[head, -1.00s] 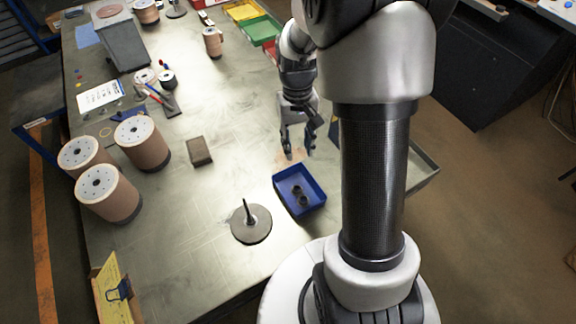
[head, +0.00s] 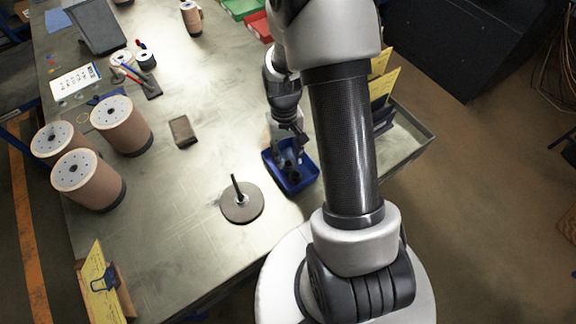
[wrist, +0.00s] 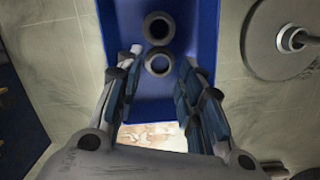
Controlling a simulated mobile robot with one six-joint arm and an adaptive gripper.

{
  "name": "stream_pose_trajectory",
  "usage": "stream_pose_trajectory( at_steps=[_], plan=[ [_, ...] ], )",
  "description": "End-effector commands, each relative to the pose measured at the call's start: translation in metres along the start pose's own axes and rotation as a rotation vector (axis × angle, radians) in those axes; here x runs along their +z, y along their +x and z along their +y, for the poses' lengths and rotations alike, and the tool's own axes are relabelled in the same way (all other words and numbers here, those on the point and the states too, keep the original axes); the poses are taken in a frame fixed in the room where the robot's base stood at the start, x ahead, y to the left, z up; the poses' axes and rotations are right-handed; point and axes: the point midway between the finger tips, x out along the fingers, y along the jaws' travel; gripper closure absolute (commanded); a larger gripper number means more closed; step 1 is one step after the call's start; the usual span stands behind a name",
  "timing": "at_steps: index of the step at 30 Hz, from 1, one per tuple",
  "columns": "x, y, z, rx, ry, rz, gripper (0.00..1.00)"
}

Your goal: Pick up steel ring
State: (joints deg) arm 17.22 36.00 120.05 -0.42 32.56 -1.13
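Two dark grey steel rings lie in the blue bin (head: 309,178). In the wrist view the farther ring (wrist: 158,14) and the nearer ring (wrist: 158,74) almost touch, with their holes facing up. My gripper (wrist: 160,62) is open, with its fingers to the left and right of the nearer ring and nothing held. The bin wall (wrist: 213,30) shows beside the fingers. In the head view my gripper (head: 288,158) is over the bin and partly hides the rings.
A flap disc on a spindle (head: 243,207) lies left of the bin. A brown block (head: 183,131) and several large tan cylinders (head: 88,181) stand farther left. A grey tray (head: 410,135) is at the right. The bench between block and bin is clear.

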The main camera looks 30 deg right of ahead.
Motion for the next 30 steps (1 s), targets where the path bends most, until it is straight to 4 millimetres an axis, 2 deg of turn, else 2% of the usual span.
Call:
stream_pose_trajectory(
  at_steps=[1, 5, 11, 21, 30],
  plan=[
    [0.0, 0.013, 0.0, 0.0, 0.0, -0.003, 0.65],
    [0.0, 0.024, 0.0, 0.0, 0.0, -0.001, 0.65],
    [0.0, 0.024, 0.0, 0.0, 0.0, 0.001, 0.65],
    [0.0, 0.023, 0.0, 0.0, 0.0, 0.0, 0.86],
    [0.0, 0.023, 0.0, 0.0, 0.0, 0.0, 0.86]
  ],
)
